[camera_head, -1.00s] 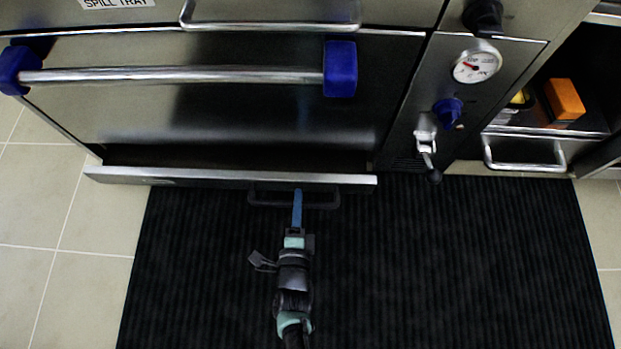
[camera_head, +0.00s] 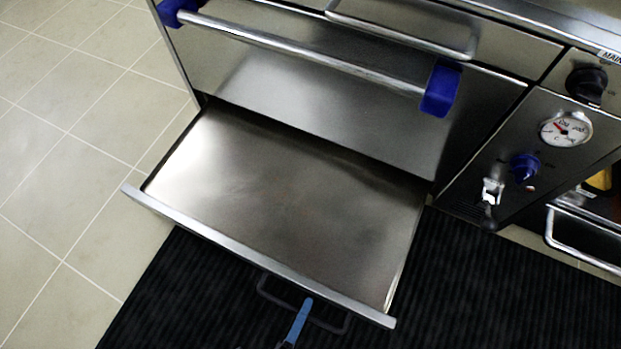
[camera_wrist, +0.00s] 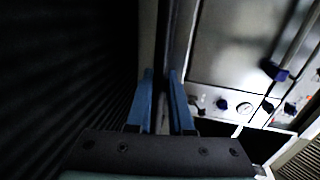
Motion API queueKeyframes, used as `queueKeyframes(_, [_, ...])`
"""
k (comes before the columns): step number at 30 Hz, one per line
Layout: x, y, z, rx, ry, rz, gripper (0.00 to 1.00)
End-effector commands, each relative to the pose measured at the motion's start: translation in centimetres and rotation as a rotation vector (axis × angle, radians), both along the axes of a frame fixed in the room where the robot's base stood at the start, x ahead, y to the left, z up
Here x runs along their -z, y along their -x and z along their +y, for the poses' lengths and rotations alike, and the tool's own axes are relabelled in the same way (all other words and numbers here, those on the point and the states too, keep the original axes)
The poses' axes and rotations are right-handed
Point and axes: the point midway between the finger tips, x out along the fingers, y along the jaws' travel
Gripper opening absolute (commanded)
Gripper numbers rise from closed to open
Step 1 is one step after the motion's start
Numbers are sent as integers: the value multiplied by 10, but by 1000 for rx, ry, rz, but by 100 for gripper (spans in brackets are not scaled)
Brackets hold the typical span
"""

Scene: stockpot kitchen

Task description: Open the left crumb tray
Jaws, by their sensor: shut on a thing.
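The left crumb tray (camera_head: 290,205) is a wide, shallow steel drawer under the oven door. It stands far out from the unit, and its bare flat inside shows in the head view. A dark bar handle (camera_head: 268,294) is on its front, low down. My gripper (camera_head: 301,318) is at this handle, with one blue finger seen in the head view. In the wrist view the two blue fingers of my gripper (camera_wrist: 161,90) are close together at the tray front (camera_wrist: 176,45). The gripper is shut on the handle, whose grasped part is mostly hidden.
The oven door has a steel bar (camera_head: 300,47) with blue ends above the tray. A panel with a gauge (camera_head: 566,129), a blue knob (camera_head: 524,167) and a tap (camera_head: 491,191) is at right. A black ribbed mat (camera_head: 480,280) covers the floor; pale tiles (camera_head: 80,130) lie left.

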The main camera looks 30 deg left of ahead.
Motion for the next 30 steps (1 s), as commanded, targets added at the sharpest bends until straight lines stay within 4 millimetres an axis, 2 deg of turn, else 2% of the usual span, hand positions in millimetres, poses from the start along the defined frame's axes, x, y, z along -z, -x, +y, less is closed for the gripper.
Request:
queueKeyframes(6, [-1, 11, 0, 0, -1, -2, 0])
queueKeyframes(16, [-1, 12, 0, 0, 0, -2, 0])
queueKeyframes(17, [-1, 11, 0, -1, 0, -2, 21])
queueKeyframes(21, [0, 11, 0, -1, 0, -1, 47])
queueKeyframes(22, [0, 11, 0, -1, 0, -1, 50])
queueKeyframes(30, [0, 12, 0, -1, 0, 0, 50])
